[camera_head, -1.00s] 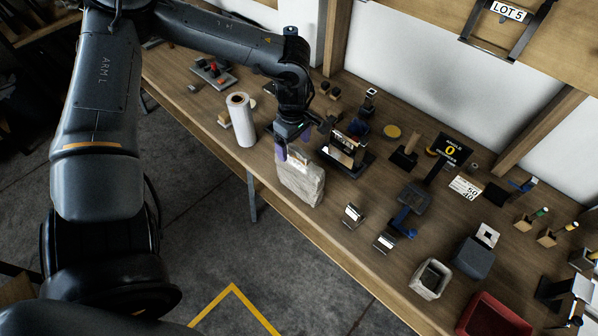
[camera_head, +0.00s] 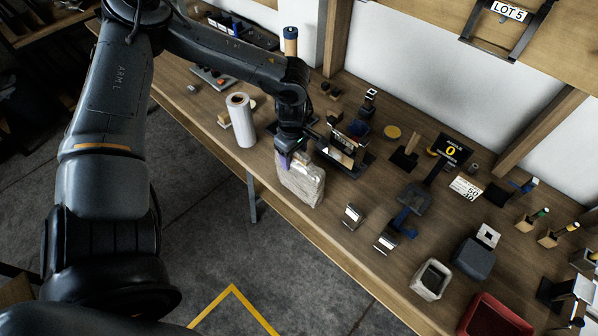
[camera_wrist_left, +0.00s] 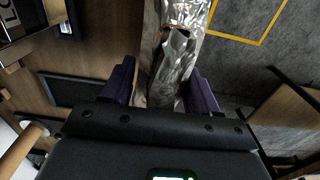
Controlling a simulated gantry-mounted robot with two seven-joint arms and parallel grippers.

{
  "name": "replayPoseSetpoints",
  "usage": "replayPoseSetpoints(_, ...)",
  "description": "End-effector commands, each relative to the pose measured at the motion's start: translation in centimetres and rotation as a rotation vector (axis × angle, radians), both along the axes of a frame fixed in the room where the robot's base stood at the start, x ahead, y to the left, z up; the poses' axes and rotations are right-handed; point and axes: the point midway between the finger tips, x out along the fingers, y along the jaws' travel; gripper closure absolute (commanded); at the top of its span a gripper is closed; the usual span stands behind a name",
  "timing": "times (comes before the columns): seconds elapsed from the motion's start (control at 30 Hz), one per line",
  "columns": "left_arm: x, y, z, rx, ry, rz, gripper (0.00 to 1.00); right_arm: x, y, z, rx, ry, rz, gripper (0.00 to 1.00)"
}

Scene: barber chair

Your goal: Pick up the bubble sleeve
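The bubble sleeve (camera_head: 304,184) is a pale, wrinkled, shiny grey pouch standing near the front edge of the workbench. In the left wrist view the silvery sleeve (camera_wrist_left: 178,52) shows between my two purple fingers. My left gripper (camera_head: 291,158) is at the sleeve's upper left end, pointing down. In the left wrist view my left gripper (camera_wrist_left: 162,90) has its fingers spread, one on each side of the sleeve. Whether either finger touches it is unclear. The sleeve's top end is partly hidden by the gripper. My right gripper is not in view.
A white roll (camera_head: 241,120) stands left of the sleeve. A dark stand with a glossy block (camera_head: 343,152) is close behind it on the right. Small metal holders (camera_head: 352,216) are to the right. A grey open box (camera_head: 431,279) and red bin (camera_head: 495,318) are farther right.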

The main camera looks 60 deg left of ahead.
Motion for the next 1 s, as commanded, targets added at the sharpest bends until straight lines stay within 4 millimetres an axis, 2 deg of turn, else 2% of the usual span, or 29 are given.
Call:
replayPoseSetpoints(0.03,0.0,0.0,0.0,0.0,0.0,0.0,0.59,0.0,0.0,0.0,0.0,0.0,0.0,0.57)
replayPoseSetpoints(0.2,0.0,0.0,0.0,0.0,0.0,0.0,0.84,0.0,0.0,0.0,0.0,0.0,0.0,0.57)
replayPoseSetpoints(0.67,0.1,0.0,0.7,0.0,-0.002,-0.001,0.85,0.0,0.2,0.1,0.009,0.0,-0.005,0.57)
replayPoseSetpoints(0.83,0.1,0.0,2.1,0.001,-0.003,0.0,0.85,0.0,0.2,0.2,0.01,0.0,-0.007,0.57)
replayPoseSetpoints(0.93,0.2,-0.1,3.7,0.0,-0.005,-0.002,0.85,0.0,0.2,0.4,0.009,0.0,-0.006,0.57)
replayPoseSetpoints(1.0,-1.1,-0.4,3.7,-0.004,0.0,0.0,0.85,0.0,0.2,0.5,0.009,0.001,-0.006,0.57)
